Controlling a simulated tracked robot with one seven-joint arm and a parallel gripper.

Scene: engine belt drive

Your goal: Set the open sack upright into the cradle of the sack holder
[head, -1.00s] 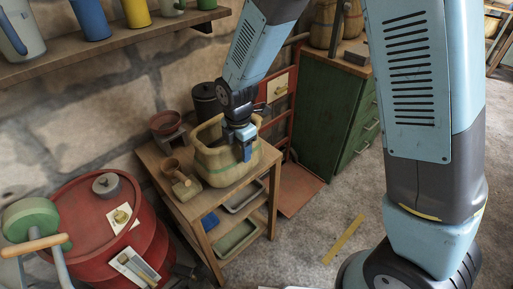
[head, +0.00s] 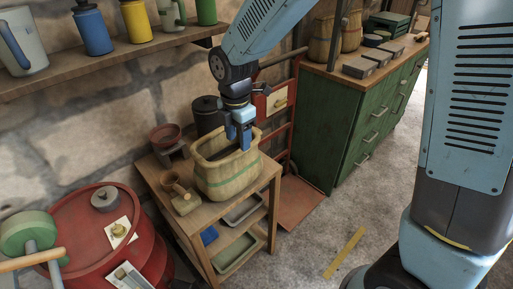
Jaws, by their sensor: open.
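The open sack (head: 227,177), beige with a green band, stands upright with its mouth up on the top of a small wooden stand (head: 187,228). My gripper (head: 239,142) is open, pointing down at the sack's far right rim, with its fingers at about rim height. I cannot tell whether the fingers touch the rim. No cradle shows clearly; whatever lies under the sack is hidden by it, and I cannot pick out the sack holder for certain.
A wooden scoop-like piece (head: 184,199), a red bowl (head: 165,135) and a dark canister (head: 208,116) crowd the sack's left and back. A red drum (head: 90,222) stands left, a green cabinet (head: 335,125) right. A shelf (head: 95,62) of mugs hangs above.

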